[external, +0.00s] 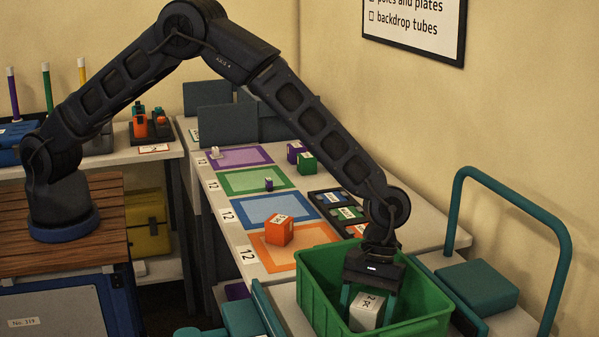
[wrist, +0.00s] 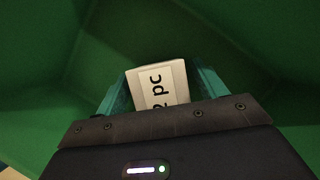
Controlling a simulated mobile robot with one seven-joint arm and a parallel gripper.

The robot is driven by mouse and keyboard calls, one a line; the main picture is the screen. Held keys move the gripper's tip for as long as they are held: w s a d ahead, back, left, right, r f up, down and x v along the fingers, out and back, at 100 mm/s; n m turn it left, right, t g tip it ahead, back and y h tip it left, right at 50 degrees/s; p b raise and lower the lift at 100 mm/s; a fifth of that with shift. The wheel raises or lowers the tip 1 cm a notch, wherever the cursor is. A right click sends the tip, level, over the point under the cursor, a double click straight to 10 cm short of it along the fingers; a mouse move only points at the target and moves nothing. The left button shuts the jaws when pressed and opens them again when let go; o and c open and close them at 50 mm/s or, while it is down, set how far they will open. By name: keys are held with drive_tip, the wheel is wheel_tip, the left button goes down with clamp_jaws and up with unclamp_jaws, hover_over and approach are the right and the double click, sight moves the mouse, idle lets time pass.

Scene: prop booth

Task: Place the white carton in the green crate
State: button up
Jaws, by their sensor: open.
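The white carton (external: 366,313), with a "2 pc" label, is inside the green crate (external: 318,271) at the lower right of the external view. My gripper (external: 367,302) reaches down into the crate, its teal fingers open on either side of the carton. In the wrist view the carton (wrist: 160,80) shows between the two fingers (wrist: 162,92), with green crate walls (wrist: 50,60) around it. The carton's lower part is hidden, so I cannot tell whether it rests on the crate floor.
An orange box (external: 279,230) stands on the orange mat (external: 313,234) left of the crate. A dark divided tray (external: 318,194) lies behind the crate. A teal rail (external: 510,192) and a teal block (external: 476,287) are on the right. The blue mat (external: 272,208) is bare.

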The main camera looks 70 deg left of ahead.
drive_tip(key=v, duration=1.1)
drive_tip(key=s+a+r+m+t, duration=0.2)
drive_tip(key=a+r, duration=1.5)
drive_tip(key=s+a+r+m+t, duration=0.1)
drive_tip(key=s+a+r, duration=0.35)
drive_tip(key=a, duration=0.35)
drive_tip(key=s+a+r+m+t, duration=0.1)
drive_tip(key=s+a+r, duration=0.2)
drive_tip(key=a+r, duration=0.35)
drive_tip(key=s+a+r+m+t+y, duration=0.2)
drive_tip(key=s+a+r+m, duration=0.1)
drive_tip(key=s+a, duration=1.2)
drive_tip(key=s+a+f+m+t, duration=0.1)
drive_tip(key=s+a, duration=0.3)
drive_tip(key=s, duration=0.3)
drive_tip(key=s+a+f+m+y, duration=0.1)
drive_tip(key=s+a+f, duration=0.1)
drive_tip(key=s+a, duration=0.2)
drive_tip(key=s, duration=0.3)
drive_tip(key=shift+s+f+t, duration=0.35)
drive_tip(key=shift+s+t, duration=0.05)
